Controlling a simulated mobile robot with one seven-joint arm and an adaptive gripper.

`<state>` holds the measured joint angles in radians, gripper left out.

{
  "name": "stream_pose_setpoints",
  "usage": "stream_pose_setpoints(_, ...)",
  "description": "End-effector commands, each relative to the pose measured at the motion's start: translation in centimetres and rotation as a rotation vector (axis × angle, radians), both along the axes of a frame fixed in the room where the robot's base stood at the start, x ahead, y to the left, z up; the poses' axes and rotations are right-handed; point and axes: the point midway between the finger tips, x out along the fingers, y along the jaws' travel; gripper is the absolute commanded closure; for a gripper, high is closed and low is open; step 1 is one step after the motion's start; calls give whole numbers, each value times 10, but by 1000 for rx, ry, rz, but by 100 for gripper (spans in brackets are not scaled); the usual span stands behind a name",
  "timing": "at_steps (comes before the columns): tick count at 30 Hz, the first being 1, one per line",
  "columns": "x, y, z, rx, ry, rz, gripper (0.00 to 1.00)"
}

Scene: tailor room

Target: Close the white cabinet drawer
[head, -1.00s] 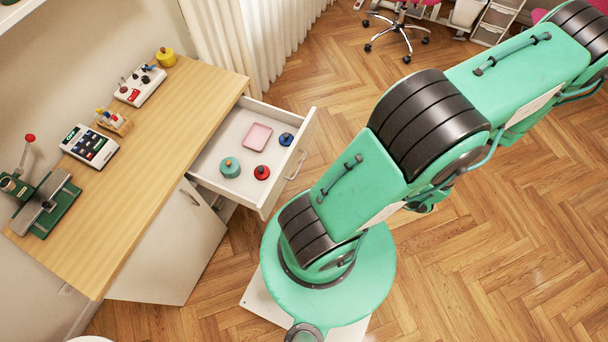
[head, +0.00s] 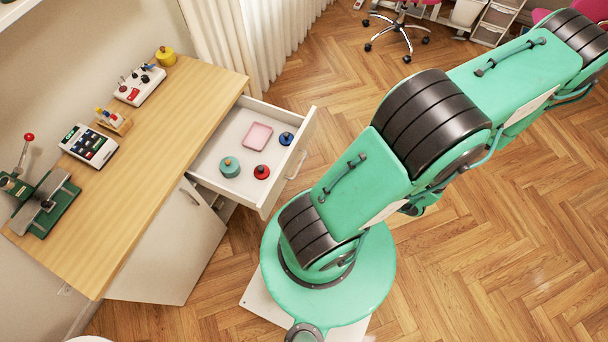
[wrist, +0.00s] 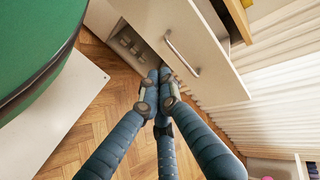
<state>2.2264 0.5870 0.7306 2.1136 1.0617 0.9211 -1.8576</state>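The white cabinet drawer (head: 225,139) stands pulled out from under the wooden worktop in the head view. A pink tray, a teal round container, a red one and a blue one lie inside it. The wrist view shows the drawer's front panel (wrist: 212,72) and its metal handle (wrist: 181,52). My gripper (wrist: 160,74) shows in the wrist view with its blue-grey fingers drawn together at the tips and nothing visible between them. The tips are near the lower edge of the drawer front; whether they touch it I cannot tell. In the head view my gripper is hidden.
The wooden worktop (head: 150,150) carries several tools and devices. A cabinet door (head: 175,240) below it stands ajar. White curtains (head: 262,45) hang behind the drawer. An office chair (head: 398,30) is at the back. The wooden floor (head: 500,240) at right is clear.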

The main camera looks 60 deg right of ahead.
Motion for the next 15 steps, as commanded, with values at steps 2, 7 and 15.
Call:
stream_pose_setpoints(2, 9, 1, -5, 3, -2, 3, 100)
stream_pose_setpoints(7, 26, 2, -15, 4, -1, 3, 100)
stream_pose_setpoints(15, 53, 2, -28, 2, -1, 4, 100)
